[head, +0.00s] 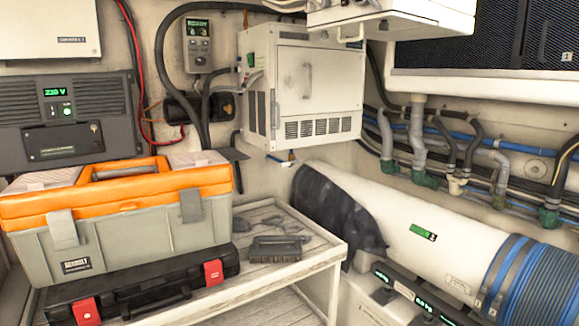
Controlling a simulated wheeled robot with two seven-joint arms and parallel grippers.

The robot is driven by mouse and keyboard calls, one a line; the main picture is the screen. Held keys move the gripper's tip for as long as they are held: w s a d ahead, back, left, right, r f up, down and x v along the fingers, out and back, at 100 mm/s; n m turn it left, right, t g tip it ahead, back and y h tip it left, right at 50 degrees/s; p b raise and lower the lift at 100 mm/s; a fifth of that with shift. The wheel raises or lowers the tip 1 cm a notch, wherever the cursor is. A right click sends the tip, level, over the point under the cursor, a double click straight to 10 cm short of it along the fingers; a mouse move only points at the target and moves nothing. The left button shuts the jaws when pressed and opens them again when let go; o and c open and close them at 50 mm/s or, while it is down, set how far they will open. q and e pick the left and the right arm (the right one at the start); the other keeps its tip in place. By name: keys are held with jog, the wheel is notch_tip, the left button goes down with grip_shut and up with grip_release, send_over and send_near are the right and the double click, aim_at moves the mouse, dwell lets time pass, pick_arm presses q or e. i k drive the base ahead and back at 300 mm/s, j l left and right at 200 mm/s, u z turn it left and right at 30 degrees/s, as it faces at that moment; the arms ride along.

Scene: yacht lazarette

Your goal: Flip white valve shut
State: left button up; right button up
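A small cream-white fitting (457,184) that looks like the white valve sits on the right wall, at the lower end of a grey hose. It is too small to tell how its handle is turned. Green fittings (425,179) are on the pipes on both sides of it. The large white cylinder lies in front of and below this row. Neither of my grippers shows in the head view.
An orange-lidded toolbox (120,215) and a black case with red latches (150,288) occupy the left of the bench (318,262). A brush (276,248) lies nearby. A white cabinet (303,90) hangs behind. The white cylinder (385,205) and blue hose coil (540,285) fill the lower right.

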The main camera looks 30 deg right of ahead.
aim_at(295, 160)
jog(key=i+l+z, duration=0.15)
jog(key=i+l, duration=0.5)
jog(key=i, duration=0.05)
